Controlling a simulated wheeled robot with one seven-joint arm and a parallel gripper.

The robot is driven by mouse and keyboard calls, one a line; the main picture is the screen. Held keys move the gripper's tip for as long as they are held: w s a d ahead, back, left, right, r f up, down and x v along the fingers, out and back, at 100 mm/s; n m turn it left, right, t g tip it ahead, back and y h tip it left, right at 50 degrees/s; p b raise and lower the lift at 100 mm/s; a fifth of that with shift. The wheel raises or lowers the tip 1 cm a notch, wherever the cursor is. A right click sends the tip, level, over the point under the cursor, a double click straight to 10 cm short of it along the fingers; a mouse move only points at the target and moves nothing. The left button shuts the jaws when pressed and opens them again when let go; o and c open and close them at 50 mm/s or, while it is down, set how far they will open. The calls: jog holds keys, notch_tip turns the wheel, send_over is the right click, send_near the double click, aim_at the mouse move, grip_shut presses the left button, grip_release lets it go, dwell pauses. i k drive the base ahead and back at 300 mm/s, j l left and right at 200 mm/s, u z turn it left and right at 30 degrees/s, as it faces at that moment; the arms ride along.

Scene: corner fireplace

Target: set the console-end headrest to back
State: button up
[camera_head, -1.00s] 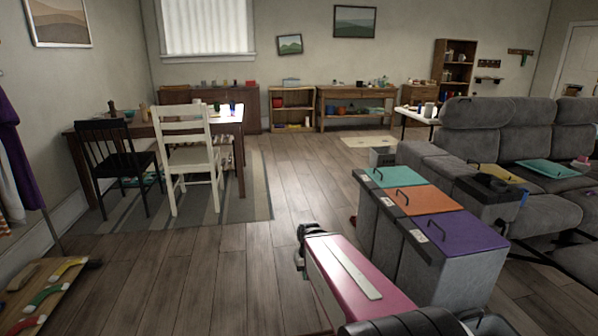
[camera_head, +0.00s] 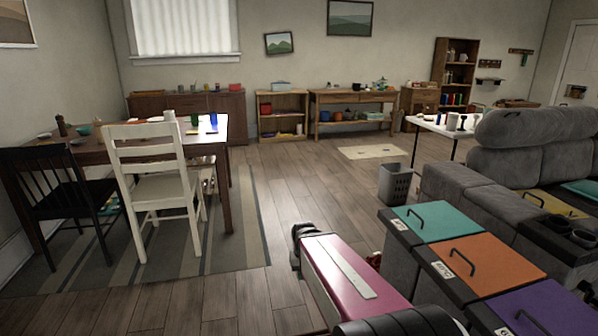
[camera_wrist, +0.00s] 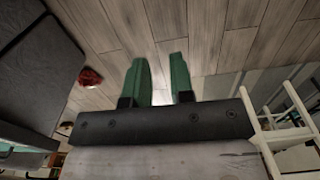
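The grey sofa (camera_head: 460,190) stands at the right in the head view, partly cut off by the frame's edge. A puffy headrest (camera_head: 530,124) tops its nearest visible back section; I cannot tell how it is set. A dark console with cup holders (camera_head: 568,237) is at the right edge. I cannot tell which headrest is the console-end one. My gripper (camera_wrist: 158,78) shows in the wrist view as two green fingers, spread apart with nothing between them, above the wood floor. In the head view my gripper is hidden, and it is not at the sofa.
Bins with teal (camera_head: 437,221), orange (camera_head: 483,262) and purple (camera_head: 545,308) lids stand between me and the sofa. A grey basket (camera_head: 397,184) and a white table (camera_head: 445,128) are beyond. A white chair (camera_head: 155,175) and dining table (camera_head: 85,152) are left. Middle floor is clear.

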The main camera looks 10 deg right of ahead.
aim_at(499, 128)
jog(key=i+j+z, duration=0.15)
jog(key=i+z, duration=0.3)
jog(key=i, duration=0.15)
jog(key=i+j+z, duration=0.95)
jog(key=i, duration=0.1)
